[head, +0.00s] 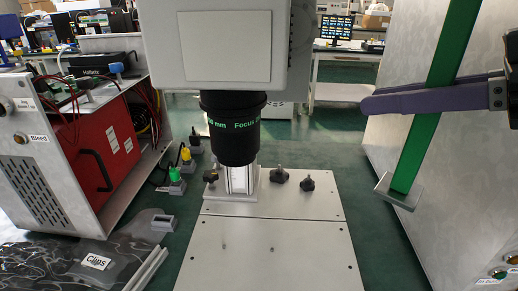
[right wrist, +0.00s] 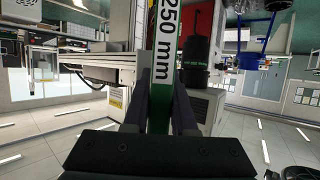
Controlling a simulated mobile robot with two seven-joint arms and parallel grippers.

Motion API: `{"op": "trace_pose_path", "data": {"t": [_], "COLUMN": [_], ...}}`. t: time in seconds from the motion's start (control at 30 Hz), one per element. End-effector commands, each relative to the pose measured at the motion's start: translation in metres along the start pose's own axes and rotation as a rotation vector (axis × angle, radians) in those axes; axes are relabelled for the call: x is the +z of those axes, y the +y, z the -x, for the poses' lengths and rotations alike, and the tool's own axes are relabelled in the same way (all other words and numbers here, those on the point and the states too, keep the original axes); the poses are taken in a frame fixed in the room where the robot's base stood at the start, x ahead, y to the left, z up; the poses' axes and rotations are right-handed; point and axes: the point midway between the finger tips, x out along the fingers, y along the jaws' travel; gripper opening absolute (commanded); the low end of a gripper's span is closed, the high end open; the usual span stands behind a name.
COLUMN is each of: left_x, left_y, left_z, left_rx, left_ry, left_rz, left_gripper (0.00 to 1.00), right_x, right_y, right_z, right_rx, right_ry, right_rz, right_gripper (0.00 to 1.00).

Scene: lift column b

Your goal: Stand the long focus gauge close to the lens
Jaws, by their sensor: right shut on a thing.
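The long focus gauge (head: 412,165) is a tall green bar with a flat grey foot at its lower end. It is held in the air at the right of the head view, slightly tilted, its upper end out of frame. My right gripper (head: 372,105), with purple fingers, is shut on it. In the right wrist view the gauge (right wrist: 162,45) shows a white "250 mm" label between the fingers (right wrist: 160,85). The lens (head: 235,145) is a black cylinder with green lettering, pointing down under a white housing. The gauge is well to its right. My left gripper is not in view.
A pale base plate (head: 265,245) lies below the lens, with dark knobs (head: 279,175) beside the column. A grey cabinet (head: 455,200) stands right, close to the gauge. A cabinet with a red unit (head: 95,160) and a "Clips" bag (head: 95,262) are left. The plate's front is clear.

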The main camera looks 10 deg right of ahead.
Motion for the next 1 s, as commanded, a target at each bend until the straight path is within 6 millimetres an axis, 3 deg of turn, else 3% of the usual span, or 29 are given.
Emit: {"op": "trace_pose_path", "data": {"t": [0.03, 0.13, 0.23, 0.4, 0.57, 0.8, 1.0], "left_x": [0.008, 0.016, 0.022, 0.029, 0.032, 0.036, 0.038], "left_y": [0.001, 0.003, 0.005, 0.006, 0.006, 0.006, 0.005], "left_z": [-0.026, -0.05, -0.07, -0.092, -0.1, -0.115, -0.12], "left_rx": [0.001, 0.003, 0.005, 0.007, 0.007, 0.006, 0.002], "left_ry": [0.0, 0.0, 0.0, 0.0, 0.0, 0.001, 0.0], "left_rz": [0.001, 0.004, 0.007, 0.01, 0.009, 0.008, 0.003], "left_gripper": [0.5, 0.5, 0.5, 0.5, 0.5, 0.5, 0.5], "right_x": [0.031, 0.067, 0.092, 0.113, 0.122, 0.164, 0.179], "right_y": [0.001, -0.002, -0.011, -0.031, -0.041, -0.042, -0.042], "right_z": [-0.024, -0.061, -0.095, -0.136, -0.153, -0.171, -0.178], "right_rx": [0.025, 0.075, 0.102, 0.115, 0.115, 0.116, 0.116], "right_ry": [0.008, 0.009, 0.01, 0.008, 0.004, 0.0, 0.002], "right_rz": [-0.019, -0.039, -0.048, -0.049, -0.048, -0.048, -0.047], "right_gripper": [0.0, 0.0, 0.0, 0.0, 0.0, 0.0, 0.0]}}
